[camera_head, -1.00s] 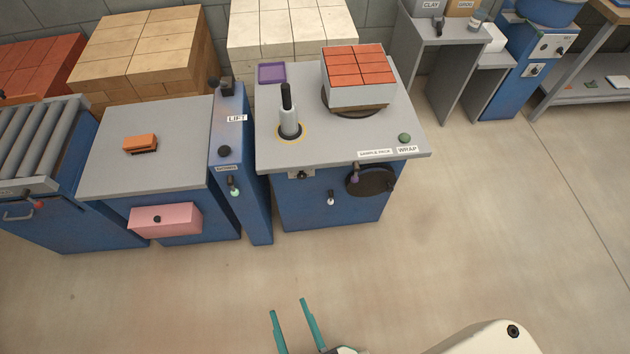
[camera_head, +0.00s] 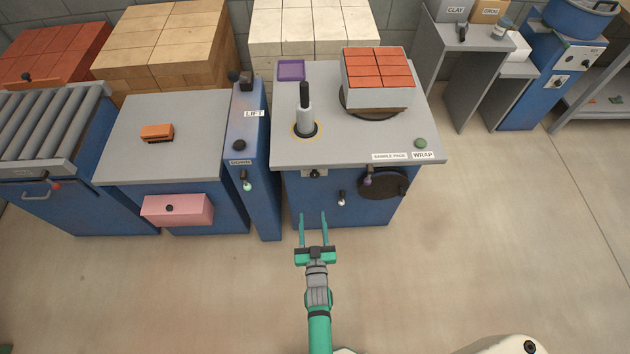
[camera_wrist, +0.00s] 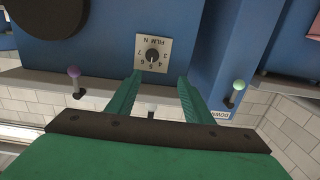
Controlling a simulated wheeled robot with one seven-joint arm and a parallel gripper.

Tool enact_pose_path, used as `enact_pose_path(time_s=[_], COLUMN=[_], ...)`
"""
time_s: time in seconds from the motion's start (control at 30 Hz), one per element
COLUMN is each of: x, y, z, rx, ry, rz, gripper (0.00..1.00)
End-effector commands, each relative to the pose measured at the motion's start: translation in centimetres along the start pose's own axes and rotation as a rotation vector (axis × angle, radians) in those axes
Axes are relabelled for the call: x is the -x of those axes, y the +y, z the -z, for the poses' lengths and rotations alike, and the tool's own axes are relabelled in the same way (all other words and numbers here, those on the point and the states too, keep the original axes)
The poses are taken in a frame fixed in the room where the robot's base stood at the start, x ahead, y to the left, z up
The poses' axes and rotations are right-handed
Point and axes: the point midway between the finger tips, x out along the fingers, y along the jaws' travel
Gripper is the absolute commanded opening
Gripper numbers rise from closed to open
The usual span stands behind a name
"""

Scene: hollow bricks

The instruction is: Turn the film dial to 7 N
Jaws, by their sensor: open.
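The film dial (camera_head: 314,173) is a small plate with a dark round knob on the blue front of the wrapping machine, below the grey top. The wrist view shows the dial (camera_wrist: 151,55) upside down, with "FILM N" and numbers around the knob; I cannot tell which number it points at. My gripper (camera_head: 312,216) is open and empty, in front of the machine and below the dial in the head view. In the wrist view its green fingertips (camera_wrist: 160,76) stand apart near the dial plate, with the knob between their lines and clear of both.
A purple-tipped lever (camera_wrist: 74,72) and a green-tipped lever (camera_wrist: 239,86) stick out on either side. A wrapped brick pack (camera_head: 378,80) stands on top. The floor in front is clear.

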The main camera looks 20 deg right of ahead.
Motion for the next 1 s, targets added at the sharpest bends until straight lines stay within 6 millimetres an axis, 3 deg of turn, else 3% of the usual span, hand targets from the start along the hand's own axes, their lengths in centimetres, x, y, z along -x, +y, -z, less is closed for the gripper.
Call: enact_pose_path(time_s=[0.1, 0.47, 1.0], x=[-3.1, -6.7, -14.7], y=[1.1, 1.9, 2.1], z=[-0.1, -0.1, 0.0], rx=[-0.003, -0.005, -0.004], ry=[0.017, 0.026, 0.025], rz=[-0.018, -0.028, -0.029], gripper=[0.47, 0.47, 0.47])
